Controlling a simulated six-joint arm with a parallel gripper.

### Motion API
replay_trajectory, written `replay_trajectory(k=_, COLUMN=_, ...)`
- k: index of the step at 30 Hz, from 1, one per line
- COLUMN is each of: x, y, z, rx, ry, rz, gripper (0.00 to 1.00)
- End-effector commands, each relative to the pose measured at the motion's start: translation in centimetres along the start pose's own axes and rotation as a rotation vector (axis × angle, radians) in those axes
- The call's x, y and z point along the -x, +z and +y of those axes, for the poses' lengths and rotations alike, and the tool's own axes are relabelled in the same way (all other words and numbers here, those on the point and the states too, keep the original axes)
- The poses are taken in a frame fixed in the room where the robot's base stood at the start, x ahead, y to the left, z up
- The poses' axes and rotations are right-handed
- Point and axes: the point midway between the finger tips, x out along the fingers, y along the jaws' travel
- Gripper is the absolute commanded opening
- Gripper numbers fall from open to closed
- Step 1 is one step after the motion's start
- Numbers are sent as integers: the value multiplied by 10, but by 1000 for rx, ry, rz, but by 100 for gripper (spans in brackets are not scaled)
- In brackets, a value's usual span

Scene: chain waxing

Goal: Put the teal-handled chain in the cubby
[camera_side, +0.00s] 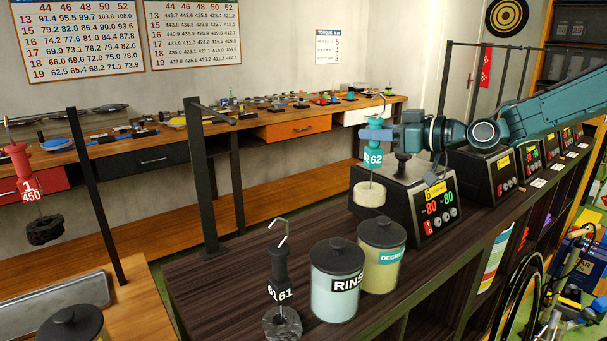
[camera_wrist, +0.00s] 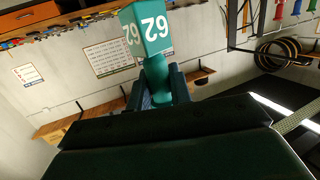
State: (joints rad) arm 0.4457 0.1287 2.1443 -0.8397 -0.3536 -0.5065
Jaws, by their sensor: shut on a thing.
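The teal-handled chain (camera_side: 374,157) carries a tag marked 62 and a hook on top. Its pale, round chain bundle (camera_side: 369,194) hangs below the handle, beside a black heater box. My gripper (camera_side: 378,134) is shut on the teal handle and holds it upright. In the wrist view the teal handle (camera_wrist: 157,78) sits between the two fingers, with the 62 tag beyond. The chain bundle is hidden in that view. Open cubbies (camera_side: 430,312) show as dark compartments under the dark bench top, some with things inside. I cannot tell which one is meant.
A black-handled chain marked 61 (camera_side: 279,290) stands on the bench beside the RINSE pot (camera_side: 337,283) and the yellow degreaser pot (camera_side: 381,257). A heater box (camera_side: 430,205) reading 80 sits behind. A black post (camera_side: 203,180) rises at left; a red-handled chain (camera_side: 22,175) hangs farther left.

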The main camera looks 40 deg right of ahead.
Motion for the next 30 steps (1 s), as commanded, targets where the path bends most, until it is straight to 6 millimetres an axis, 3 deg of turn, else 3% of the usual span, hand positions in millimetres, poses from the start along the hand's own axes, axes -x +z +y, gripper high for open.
replay_trajectory(k=7, x=-7, y=48, z=0, rx=-5, ry=1, rz=-3, gripper=0)
replay_trajectory(k=13, x=-11, y=77, z=0, rx=-3, ry=1, rz=-1, gripper=0)
replay_trajectory(k=18, x=-13, y=90, z=0, rx=-1, ry=0, rz=1, gripper=0)
replay_trajectory(k=30, x=-14, y=98, z=0, rx=0, ry=1, rz=1, gripper=0)
